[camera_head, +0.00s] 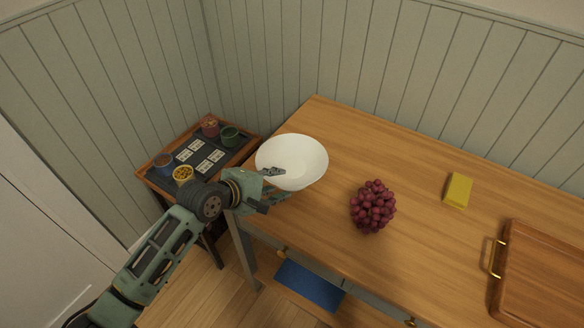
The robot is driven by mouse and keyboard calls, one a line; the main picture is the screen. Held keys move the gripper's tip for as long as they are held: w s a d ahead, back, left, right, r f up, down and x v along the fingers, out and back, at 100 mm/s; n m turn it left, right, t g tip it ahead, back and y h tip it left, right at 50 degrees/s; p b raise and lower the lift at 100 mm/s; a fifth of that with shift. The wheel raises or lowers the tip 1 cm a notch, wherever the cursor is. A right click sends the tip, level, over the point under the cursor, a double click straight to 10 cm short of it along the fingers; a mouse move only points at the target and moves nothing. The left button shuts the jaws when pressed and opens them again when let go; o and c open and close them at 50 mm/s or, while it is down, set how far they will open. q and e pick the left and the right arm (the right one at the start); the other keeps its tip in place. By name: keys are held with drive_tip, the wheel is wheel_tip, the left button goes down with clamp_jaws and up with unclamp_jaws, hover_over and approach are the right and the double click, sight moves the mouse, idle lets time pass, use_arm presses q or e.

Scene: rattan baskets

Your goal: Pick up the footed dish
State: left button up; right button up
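The footed dish (305,155) is a white, wide, round bowl near the table's left corner. Its foot is hidden from this angle, so I cannot tell whether it rests on the table. My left gripper (274,184) is at the dish's near-left rim. One finger reaches over the rim into the bowl and the other is outside, below the rim. The fingers are visibly spread with the dish's wall between them, and I see no clear grip. My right gripper is not in view.
Grapes (373,207) lie right of the dish on the wooden table (420,180). A yellow block (458,190) and a wooden tray (545,275) with a brass handle are farther right. A low side table with small pots (230,136) and cards stands left. Panelled walls close the back.

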sight(295, 177)
use_arm(q)
drive_tip(key=shift+p+x, duration=0.35)
drive_tip(key=shift+x, duration=2.05)
drive_tip(key=shift+s+f, duration=0.1)
drive_tip(key=shift+c, duration=0.2)
clamp_jaws()
drive_tip(key=shift+d+r, duration=0.1)
drive_tip(key=shift+r, duration=0.15)
